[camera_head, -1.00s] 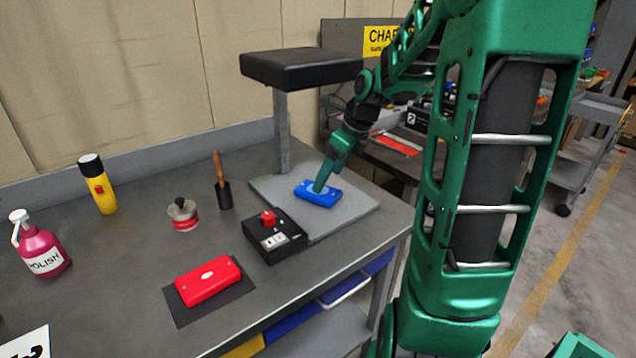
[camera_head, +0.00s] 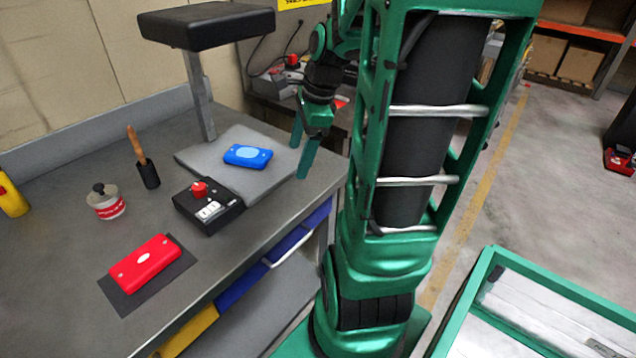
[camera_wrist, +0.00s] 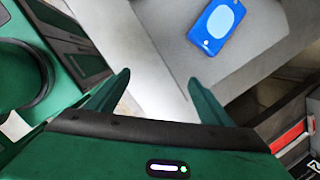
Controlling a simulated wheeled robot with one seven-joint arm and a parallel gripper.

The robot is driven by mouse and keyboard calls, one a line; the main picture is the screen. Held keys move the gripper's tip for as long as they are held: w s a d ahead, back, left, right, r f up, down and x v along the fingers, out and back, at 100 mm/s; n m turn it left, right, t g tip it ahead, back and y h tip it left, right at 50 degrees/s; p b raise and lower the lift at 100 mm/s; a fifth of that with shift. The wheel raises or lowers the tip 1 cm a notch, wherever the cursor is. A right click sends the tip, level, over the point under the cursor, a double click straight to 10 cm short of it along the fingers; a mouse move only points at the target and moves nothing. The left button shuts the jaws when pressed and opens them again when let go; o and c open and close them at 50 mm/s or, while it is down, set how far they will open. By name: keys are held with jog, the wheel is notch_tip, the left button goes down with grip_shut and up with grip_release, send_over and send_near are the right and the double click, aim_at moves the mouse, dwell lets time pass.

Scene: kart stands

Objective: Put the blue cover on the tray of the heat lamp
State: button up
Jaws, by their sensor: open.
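The blue cover (camera_head: 248,156) lies flat on the grey tray (camera_head: 207,157) of the heat lamp, under the black lamp head (camera_head: 207,25) on its grey post. A light-blue oval marks its top. In the wrist view the blue cover (camera_wrist: 216,25) lies beyond the fingertips, on the pale tray (camera_wrist: 165,40). My gripper (camera_head: 303,150) is open and empty, to the right of the cover and apart from it, near the tray's right edge. In the wrist view my gripper's (camera_wrist: 158,78) two green fingers are spread with nothing between them.
A black control box (camera_head: 208,207) with a red knob stands at the tray's front. A red cover (camera_head: 144,262) lies on a dark mat (camera_head: 117,296). My green arm column is close at right.

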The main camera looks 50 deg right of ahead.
jog(key=s+a+n+g, duration=0.1)
jog(key=s+a+n, duration=0.2)
jog(key=s+n, duration=0.4)
jog(key=s+a+n+g+h, duration=0.1)
jog(key=s+a+n+g, duration=0.1)
jog(key=s+n, duration=0.5)
jog(key=a+n, duration=0.1)
jog(key=n, duration=0.4)
jog(key=shift+a+f, duration=0.2)
jog(key=shift+f, duration=0.2)
jog(key=shift+w+f, duration=0.25)
jog(key=shift+w, duration=0.4)
